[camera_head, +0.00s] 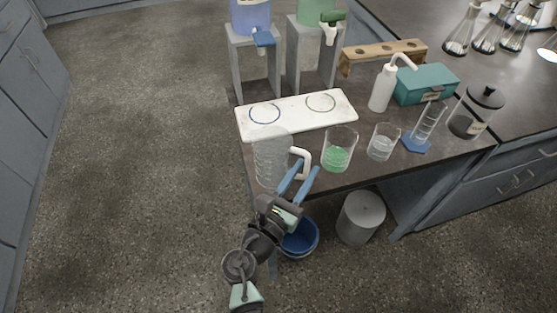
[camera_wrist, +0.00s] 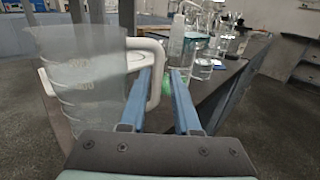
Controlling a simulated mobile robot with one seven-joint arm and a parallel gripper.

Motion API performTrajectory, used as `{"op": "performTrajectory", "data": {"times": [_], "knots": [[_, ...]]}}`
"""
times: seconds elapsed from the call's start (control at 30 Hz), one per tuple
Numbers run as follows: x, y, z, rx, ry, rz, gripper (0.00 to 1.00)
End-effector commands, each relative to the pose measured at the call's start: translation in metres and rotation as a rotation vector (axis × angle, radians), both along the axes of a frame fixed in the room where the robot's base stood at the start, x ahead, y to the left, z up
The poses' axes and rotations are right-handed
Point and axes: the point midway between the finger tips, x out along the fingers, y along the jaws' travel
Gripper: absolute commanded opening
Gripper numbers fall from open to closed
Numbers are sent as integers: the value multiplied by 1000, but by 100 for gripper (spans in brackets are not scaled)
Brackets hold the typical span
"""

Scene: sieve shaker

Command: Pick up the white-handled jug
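The white-handled jug (camera_head: 270,160) is clear, tall and upright at the near left of the bench. Its white handle (camera_head: 307,158) points right. In the wrist view, the jug (camera_wrist: 85,85) fills the left side, with graduation marks on its wall. My gripper (camera_head: 307,167) is open at the handle, its two blue fingers pointing towards it. In the wrist view, the handle's upright part shows between my fingers (camera_wrist: 160,75), nearer the left one. I cannot tell whether a finger touches it.
A beaker with green liquid (camera_head: 337,160) stands just right of the handle. A clear beaker (camera_head: 382,145), a measuring cylinder (camera_head: 427,122) and a wash bottle (camera_head: 382,90) stand farther right. A white mat (camera_head: 295,116) with two rings lies behind the jug. A blue bucket (camera_head: 301,240) is below.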

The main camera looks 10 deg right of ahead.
Motion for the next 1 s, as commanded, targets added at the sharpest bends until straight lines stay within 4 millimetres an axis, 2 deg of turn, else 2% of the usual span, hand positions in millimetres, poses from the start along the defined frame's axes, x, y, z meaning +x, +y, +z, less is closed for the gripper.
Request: {"op": "performTrajectory", "data": {"times": [0.4, 0.7, 0.87, 1.0], "knots": [[38, -32, -6, 1, -1, -1, 30], [41, -35, -5, 2, -1, -1, 30], [41, -35, -5, 2, -1, -1, 2], [41, -35, -5, 2, -1, 0, 0]]}}
